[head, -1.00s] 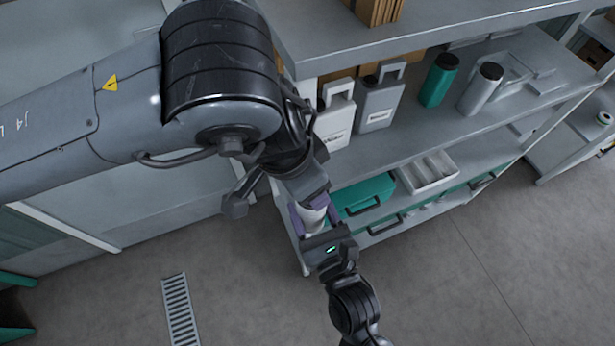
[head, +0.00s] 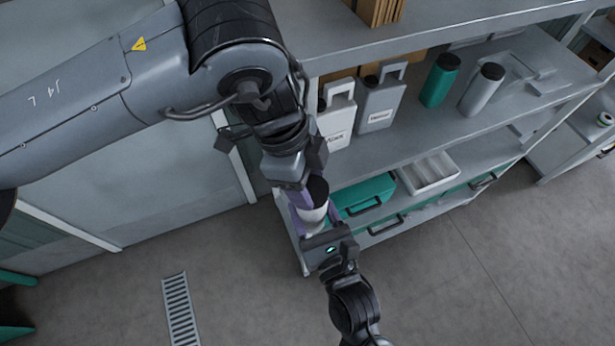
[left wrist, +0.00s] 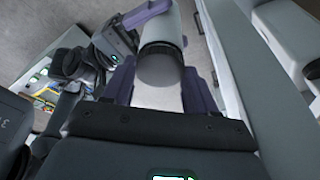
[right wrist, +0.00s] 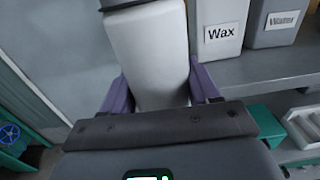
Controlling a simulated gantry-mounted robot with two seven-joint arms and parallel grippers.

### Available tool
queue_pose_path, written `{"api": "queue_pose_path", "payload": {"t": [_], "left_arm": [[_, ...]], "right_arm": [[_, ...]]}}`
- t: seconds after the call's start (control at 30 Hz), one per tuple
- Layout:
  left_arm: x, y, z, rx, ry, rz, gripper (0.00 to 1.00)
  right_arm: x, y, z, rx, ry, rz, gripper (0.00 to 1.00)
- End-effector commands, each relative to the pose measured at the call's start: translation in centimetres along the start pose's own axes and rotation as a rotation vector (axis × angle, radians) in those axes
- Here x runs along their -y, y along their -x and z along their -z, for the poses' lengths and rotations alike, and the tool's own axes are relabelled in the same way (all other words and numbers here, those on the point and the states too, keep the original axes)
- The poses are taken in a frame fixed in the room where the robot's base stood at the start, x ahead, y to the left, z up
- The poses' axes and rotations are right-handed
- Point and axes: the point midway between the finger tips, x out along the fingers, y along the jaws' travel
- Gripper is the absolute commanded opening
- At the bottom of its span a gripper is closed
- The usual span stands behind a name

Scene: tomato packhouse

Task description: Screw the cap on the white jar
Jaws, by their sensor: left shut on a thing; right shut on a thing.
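The white jar (head: 314,216) is between my two grippers, and its body also shows in the right wrist view (right wrist: 150,50). My right gripper (head: 322,232) is shut around the jar body from below in the head view. The dark cap (head: 317,188) is at the jar's upper end, in line with it; it also shows in the left wrist view (left wrist: 160,68). My left gripper (left wrist: 160,80) is shut on the cap from above, its purple fingers on either side. Cap and jar look in contact; I cannot tell how tightly. The threads are hidden.
A shelf unit (head: 420,150) stands right behind the grippers. It holds a jug labelled Wax (right wrist: 220,25), a second labelled jug (head: 380,105), two bottles, a white tray (head: 430,172) and a green case (head: 365,195). The floor (head: 430,290) in front is clear.

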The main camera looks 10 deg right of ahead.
Motion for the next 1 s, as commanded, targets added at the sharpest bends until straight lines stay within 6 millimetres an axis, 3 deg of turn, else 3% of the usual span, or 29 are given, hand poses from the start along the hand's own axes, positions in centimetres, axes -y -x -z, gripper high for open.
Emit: {"api": "queue_pose_path", "payload": {"t": [0.2, 0.23, 0.37, 0.67, 1.0], "left_arm": [[0.0, 0.1, 0.0, 0.0, 0.001, 0.001, 0.29], [0.0, 0.1, 0.0, 0.0, 0.001, 0.002, 0.62], [0.0, 0.1, 0.0, 0.0, 0.002, 0.002, 0.82], [0.0, 0.1, 0.0, 0.0, 0.002, 0.002, 0.83], [0.1, 3.4, 0.9, 0.002, 0.002, 0.005, 0.83]], "right_arm": [[0.0, 0.0, 0.1, -0.002, 0.0, 0.001, 0.0], [0.0, 0.0, 0.1, -0.002, 0.0, 0.001, 0.0], [0.0, 0.0, 0.1, -0.002, 0.0, 0.0, 0.0], [0.0, 0.0, 0.0, 0.0, 0.0, 0.0, 0.0], [0.0, 0.0, 0.0, 0.0, 0.0, 0.0, 0.0]]}}
